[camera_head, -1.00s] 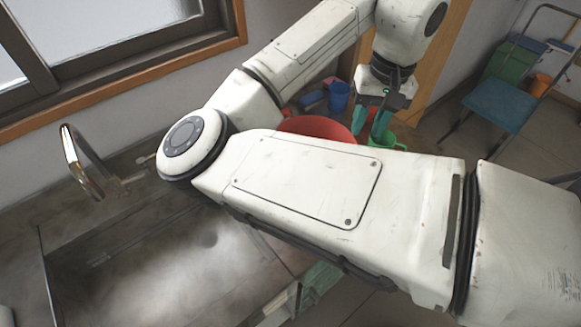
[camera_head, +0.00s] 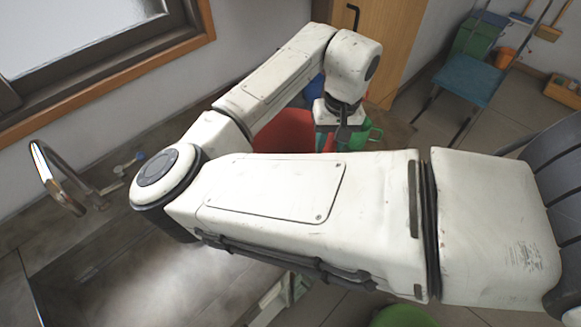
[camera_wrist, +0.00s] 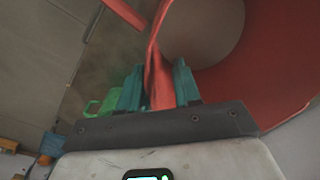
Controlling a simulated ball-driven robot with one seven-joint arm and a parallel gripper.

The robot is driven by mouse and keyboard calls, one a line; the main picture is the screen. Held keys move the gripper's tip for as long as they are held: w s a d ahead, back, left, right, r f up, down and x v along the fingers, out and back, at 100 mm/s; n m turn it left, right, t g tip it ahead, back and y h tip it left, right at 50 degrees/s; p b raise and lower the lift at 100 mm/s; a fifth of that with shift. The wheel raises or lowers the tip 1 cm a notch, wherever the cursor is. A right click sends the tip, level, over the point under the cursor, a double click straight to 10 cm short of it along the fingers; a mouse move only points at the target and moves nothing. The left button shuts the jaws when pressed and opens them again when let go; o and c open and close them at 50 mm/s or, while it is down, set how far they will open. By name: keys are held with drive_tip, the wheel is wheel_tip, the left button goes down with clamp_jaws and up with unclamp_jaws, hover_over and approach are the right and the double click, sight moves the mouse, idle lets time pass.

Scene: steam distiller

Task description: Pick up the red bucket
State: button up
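The red bucket (camera_head: 287,132) stands behind my arm in the head view, and my forearm hides its lower part. In the wrist view it fills the right side (camera_wrist: 265,65). My gripper (camera_head: 334,140) is down at the bucket's right side. The wrist view shows its two teal fingers (camera_wrist: 160,88) straddling the bucket's red edge, one on each side. The edge seems to fill the gap between them. I cannot tell whether the fingers press on it.
A green mug-like container (camera_head: 372,132) stands just right of my gripper. A blue container (camera_head: 314,88) is behind the bucket. A counter with a faucet (camera_head: 55,180) is at the left. A blue chair (camera_head: 470,80) stands at the right on open floor.

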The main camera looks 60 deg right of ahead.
drive_tip(key=shift+f, duration=0.35)
drive_tip(key=shift+c, duration=0.2)
clamp_jaws()
idle(1.0)
